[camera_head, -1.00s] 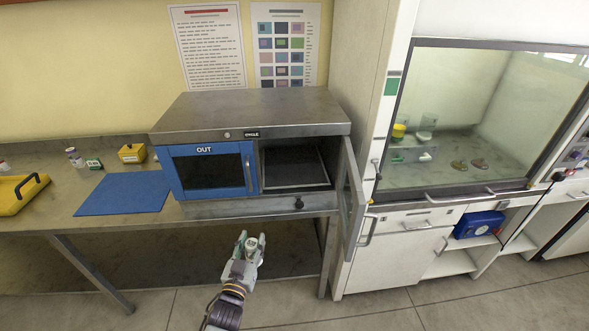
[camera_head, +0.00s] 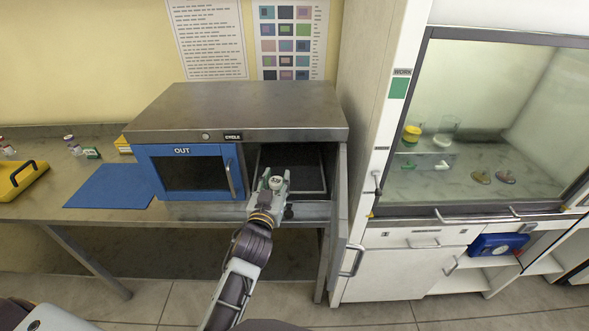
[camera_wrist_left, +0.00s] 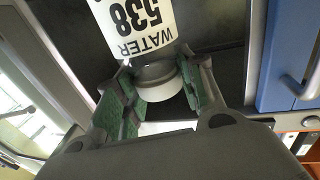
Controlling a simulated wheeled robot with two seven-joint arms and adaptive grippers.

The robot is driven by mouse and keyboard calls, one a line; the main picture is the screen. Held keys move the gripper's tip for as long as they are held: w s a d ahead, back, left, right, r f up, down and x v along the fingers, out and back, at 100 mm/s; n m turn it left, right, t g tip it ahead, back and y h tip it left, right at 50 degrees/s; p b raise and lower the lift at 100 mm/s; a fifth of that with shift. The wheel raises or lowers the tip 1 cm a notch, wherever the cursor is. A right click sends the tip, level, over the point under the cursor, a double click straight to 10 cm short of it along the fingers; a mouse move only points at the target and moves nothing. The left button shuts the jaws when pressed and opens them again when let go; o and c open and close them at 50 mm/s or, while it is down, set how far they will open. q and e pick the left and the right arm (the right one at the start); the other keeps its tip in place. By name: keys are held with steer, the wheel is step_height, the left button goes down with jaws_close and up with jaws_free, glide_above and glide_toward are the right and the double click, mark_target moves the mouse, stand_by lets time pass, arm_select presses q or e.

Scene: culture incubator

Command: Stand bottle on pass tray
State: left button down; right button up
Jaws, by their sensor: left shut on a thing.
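The bottle (camera_head: 276,182) has a white cap and is held in my left gripper (camera_head: 272,186). In the left wrist view the bottle (camera_wrist_left: 138,22) shows a white label reading "WATER 538", and my left gripper's fingers (camera_wrist_left: 160,100) are shut around its white neck or cap. The pass tray (camera_head: 310,180) is a dark tray inside the right-hand, open compartment of the steel pass box (camera_head: 240,110). The gripper and bottle are at the front of that opening; I cannot tell whether the bottle touches the tray. My right gripper is not in view.
The box's blue OUT door (camera_head: 190,172) is closed, left of the opening. The open door (camera_head: 345,210) stands out along the opening's right side. A fume hood (camera_head: 480,130) stands at right.

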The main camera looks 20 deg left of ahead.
arm_select(q)
steer(key=shift+s+a+r, duration=0.1)
steer(key=shift+r, duration=0.05)
steer(key=shift+w, duration=0.95)
steer(key=w+a+b, duration=0.1)
steer(key=w, duration=1.5)
steer(key=shift+a+b, duration=0.2)
steer(key=shift+b, duration=0.2)
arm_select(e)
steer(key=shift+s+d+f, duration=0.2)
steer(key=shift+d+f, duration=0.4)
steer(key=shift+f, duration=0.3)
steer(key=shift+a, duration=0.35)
arm_select(q)
steer(key=shift+f, duration=0.2)
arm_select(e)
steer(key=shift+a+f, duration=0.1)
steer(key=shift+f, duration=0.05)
